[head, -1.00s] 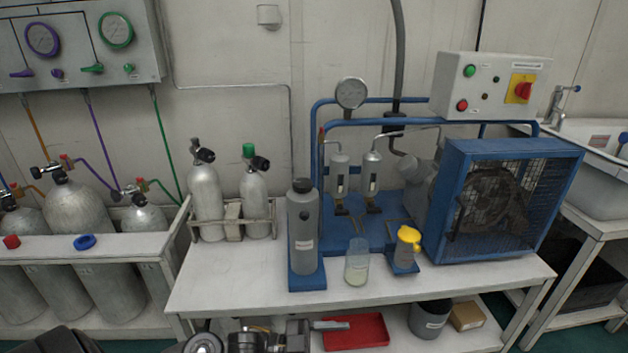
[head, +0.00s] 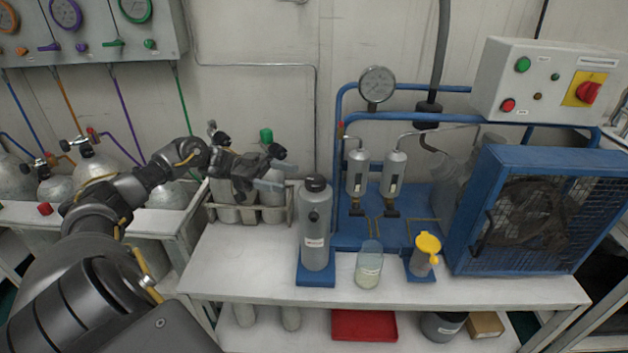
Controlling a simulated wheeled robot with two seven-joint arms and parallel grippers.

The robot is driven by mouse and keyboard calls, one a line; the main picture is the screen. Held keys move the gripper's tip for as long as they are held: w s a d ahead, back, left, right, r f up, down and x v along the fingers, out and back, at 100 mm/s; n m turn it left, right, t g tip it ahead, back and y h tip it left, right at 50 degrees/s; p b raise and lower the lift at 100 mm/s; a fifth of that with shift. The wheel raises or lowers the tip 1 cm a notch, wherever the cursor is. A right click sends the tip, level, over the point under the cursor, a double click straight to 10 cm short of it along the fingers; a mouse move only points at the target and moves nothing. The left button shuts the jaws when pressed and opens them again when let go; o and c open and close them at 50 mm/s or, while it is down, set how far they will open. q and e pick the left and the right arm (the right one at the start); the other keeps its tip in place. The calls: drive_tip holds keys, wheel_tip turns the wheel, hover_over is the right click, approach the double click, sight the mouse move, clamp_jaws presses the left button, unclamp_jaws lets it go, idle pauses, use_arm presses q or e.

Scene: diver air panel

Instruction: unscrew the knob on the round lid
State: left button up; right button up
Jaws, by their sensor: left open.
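A grey cylindrical canister (head: 316,228) stands upright in a blue base on the white bench. A dark round lid with a black knob (head: 316,183) tops it. My left gripper (head: 277,170) is raised just left of the knob, its two fingers apart and pointing right toward it. It is empty, and I see no contact with the knob. My right gripper is not in view.
A clear beaker (head: 369,266) and a yellow-topped cup (head: 425,254) stand right of the canister. The blue compressor frame (head: 450,222) fills the right. A rack (head: 293,203) of small cylinders is behind the gripper. The bench front-left (head: 240,268) is bare.

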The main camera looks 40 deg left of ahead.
sight(314, 183)
use_arm(q)
drive_tip(key=x, duration=0.8)
drive_tip(key=shift+w+d+p, duration=0.15)
drive_tip(key=shift+w+p, duration=0.15)
drive_tip(key=shift+p, duration=0.05)
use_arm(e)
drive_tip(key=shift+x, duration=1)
use_arm(q)
drive_tip(key=c, duration=1)
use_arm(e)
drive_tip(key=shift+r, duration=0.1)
